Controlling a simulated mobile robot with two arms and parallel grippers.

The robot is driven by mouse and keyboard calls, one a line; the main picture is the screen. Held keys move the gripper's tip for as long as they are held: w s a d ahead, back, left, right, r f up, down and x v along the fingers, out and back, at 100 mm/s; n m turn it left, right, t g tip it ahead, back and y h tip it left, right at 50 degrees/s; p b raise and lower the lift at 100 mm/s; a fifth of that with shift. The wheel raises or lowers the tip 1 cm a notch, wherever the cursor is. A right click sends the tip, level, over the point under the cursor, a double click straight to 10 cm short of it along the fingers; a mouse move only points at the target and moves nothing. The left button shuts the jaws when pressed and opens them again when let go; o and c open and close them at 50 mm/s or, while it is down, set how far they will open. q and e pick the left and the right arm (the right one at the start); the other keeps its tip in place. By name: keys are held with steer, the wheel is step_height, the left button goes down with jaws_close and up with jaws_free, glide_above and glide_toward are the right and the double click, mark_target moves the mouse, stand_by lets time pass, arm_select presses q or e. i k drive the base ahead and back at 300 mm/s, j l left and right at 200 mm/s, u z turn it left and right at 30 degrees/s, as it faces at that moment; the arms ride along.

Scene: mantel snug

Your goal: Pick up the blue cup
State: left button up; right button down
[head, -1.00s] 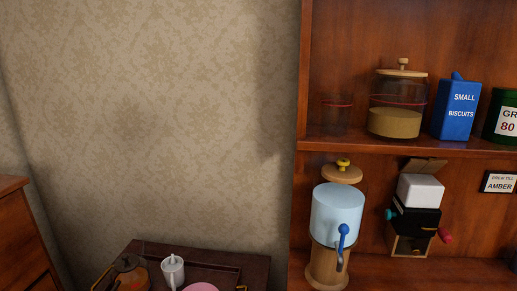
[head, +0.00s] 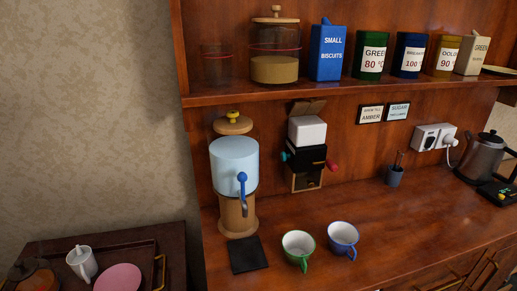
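The blue cup (head: 343,238) stands upright on the wooden counter in the head view, right of the middle and low in the picture. It is blue outside and pale inside, and looks empty. Its handle points toward the front. A green cup (head: 298,250) of the same shape stands close to its left, with its handle also toward the front. Neither of my grippers shows in the head view.
A dark square mat (head: 248,255) lies left of the cups, before a water dispenser (head: 234,170). A grinder (head: 306,150) stands behind them. A kettle (head: 484,157) stands far right. The counter (head: 420,215) is clear right of the blue cup.

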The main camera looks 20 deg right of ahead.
mark_target(343, 236)
steer(key=l+z, duration=0.15)
steer(key=z, duration=1.05)
steer(key=k+l, duration=0.05)
